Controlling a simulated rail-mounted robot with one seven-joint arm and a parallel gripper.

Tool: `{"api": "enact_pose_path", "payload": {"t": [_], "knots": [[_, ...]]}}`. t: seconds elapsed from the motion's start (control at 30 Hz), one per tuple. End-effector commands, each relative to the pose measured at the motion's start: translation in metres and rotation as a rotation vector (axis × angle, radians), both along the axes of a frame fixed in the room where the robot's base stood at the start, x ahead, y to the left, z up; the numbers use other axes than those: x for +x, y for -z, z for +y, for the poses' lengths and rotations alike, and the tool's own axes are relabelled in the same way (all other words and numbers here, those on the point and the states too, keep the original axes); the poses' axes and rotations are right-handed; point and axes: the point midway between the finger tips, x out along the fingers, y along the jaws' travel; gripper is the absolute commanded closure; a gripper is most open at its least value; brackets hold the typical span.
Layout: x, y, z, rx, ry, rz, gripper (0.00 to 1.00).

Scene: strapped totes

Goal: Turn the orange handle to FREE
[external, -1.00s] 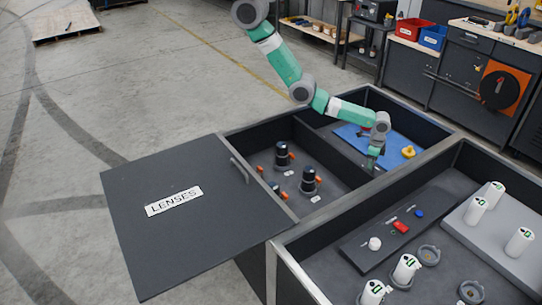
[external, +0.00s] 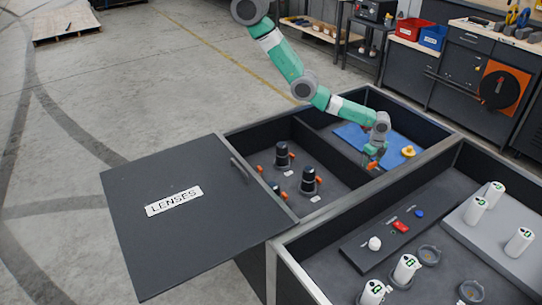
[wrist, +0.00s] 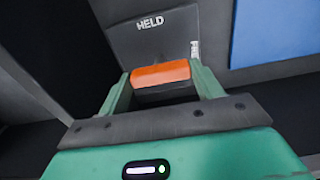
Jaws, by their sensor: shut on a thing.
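The orange handle (wrist: 160,73) lies across between the two fingers of my gripper (wrist: 158,84) in the wrist view, and the gripper is shut on it. The handle sits over a dark grey panel (wrist: 127,50). A HELD label (wrist: 150,23) is on the panel beyond the handle. A small white label (wrist: 195,50) stands to the right of the handle, its text too small to read. In the external view my gripper (external: 374,154) points down into the back compartment, with a bit of orange showing at its tip.
A blue mat (external: 350,134) and a yellow piece (external: 408,151) lie in the same compartment. Compartment walls surround the gripper closely. The front left compartment holds several black lenses (external: 310,180) with orange parts. A LENSES lid (external: 190,225) lies open at left.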

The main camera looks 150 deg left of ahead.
Motion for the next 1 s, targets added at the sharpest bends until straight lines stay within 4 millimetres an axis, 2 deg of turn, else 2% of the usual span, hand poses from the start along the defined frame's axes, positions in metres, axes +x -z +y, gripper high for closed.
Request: {"api": "enact_pose_path", "payload": {"t": [0.37,0.4,0.5,0.77,0.87,1.0], "knots": [[0.000,-0.001,0.000,0.001,0.007,-0.001,0.57],[0.000,-0.001,0.000,0.001,0.007,-0.001,0.33],[0.000,-0.001,0.000,0.001,0.006,0.000,0.13],[0.000,-0.001,0.000,0.000,0.005,0.000,0.13],[0.001,-0.014,0.000,0.001,0.005,-0.001,0.13],[0.001,-0.046,0.001,0.003,0.006,-0.002,0.13]]}}
